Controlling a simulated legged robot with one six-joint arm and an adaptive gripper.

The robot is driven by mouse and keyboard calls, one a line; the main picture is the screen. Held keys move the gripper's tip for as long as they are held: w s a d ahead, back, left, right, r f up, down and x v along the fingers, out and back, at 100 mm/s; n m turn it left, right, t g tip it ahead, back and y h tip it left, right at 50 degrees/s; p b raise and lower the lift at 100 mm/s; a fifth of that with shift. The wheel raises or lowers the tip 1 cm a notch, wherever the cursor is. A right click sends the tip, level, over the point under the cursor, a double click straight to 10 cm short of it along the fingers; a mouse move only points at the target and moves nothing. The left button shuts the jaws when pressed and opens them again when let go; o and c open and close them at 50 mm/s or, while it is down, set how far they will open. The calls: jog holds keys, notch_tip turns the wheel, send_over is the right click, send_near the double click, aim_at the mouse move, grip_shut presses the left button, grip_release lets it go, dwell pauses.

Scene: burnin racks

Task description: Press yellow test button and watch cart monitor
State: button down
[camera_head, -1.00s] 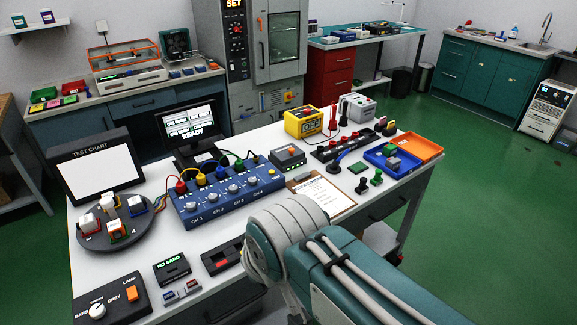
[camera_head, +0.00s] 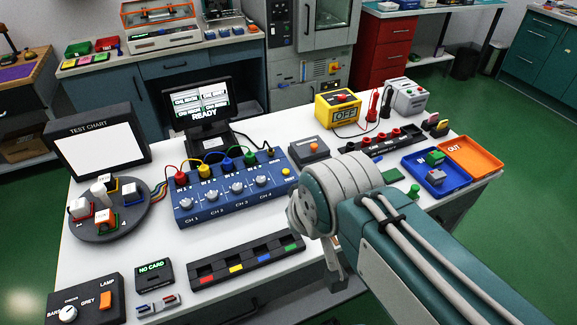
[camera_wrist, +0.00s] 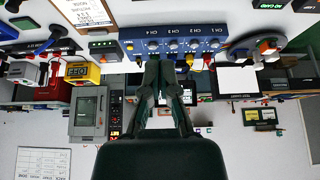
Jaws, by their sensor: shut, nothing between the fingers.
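The yellow test button (camera_head: 286,171) is a small round cap at the right end of the blue four-channel box (camera_head: 226,215), beside the channel knobs. The monitor (camera_head: 203,103) stands behind the box and shows several panels above the word READY. My gripper (camera_wrist: 167,62) shows in the wrist view, shut and empty, its fingertips together just below the blue box (camera_wrist: 176,30) in that upside-down picture. I cannot tell its distance from the box. In the head view my arm hides the fingertips; the button is in plain sight left of the arm.
A grey box with an orange button (camera_head: 309,147) sits right of the blue box. A yellow OFF unit (camera_head: 339,111) stands behind. A card strip (camera_head: 246,262) lies in front. The round turntable (camera_head: 135,222) and test chart (camera_head: 97,149) are left. Colored wires arch over the blue box.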

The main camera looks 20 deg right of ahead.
jog(key=m+t+y, duration=0.2)
jog(key=m+t, duration=0.1)
jog(key=m, duration=2.2)
send_over(287, 171)
notch_tip(287, 171, down, 10)
jog(key=shift+f, duration=0.25)
jog(key=shift+f, duration=4.35)
jog(key=shift+f, duration=0.3)
